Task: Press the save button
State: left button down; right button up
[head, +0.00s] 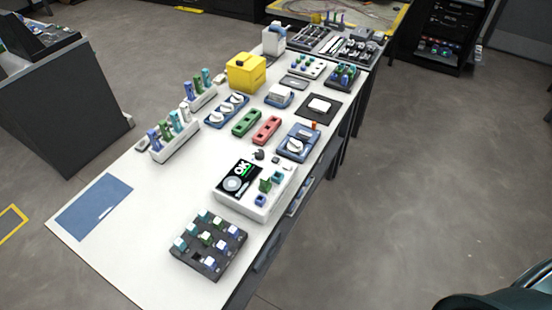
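A white box-shaped device (228,198) with a black screen (239,177) stands on the near half of the white table. The screen shows green and white marks that look like "OK" and a round white shape. To the right of the screen, small green (265,185) and blue (260,200) parts sit on the device's top. I cannot tell which part, if any, is the save button; no label is readable. Neither of my grippers is in view, and nothing touches the device.
A dark tray (196,264) of small coloured pieces sits in front of the device. A blue mat (93,207) lies at the left edge. Racks, green (247,122) and red (266,130) trays, and a yellow box (246,72) stand farther back. The table between mat and device is clear.

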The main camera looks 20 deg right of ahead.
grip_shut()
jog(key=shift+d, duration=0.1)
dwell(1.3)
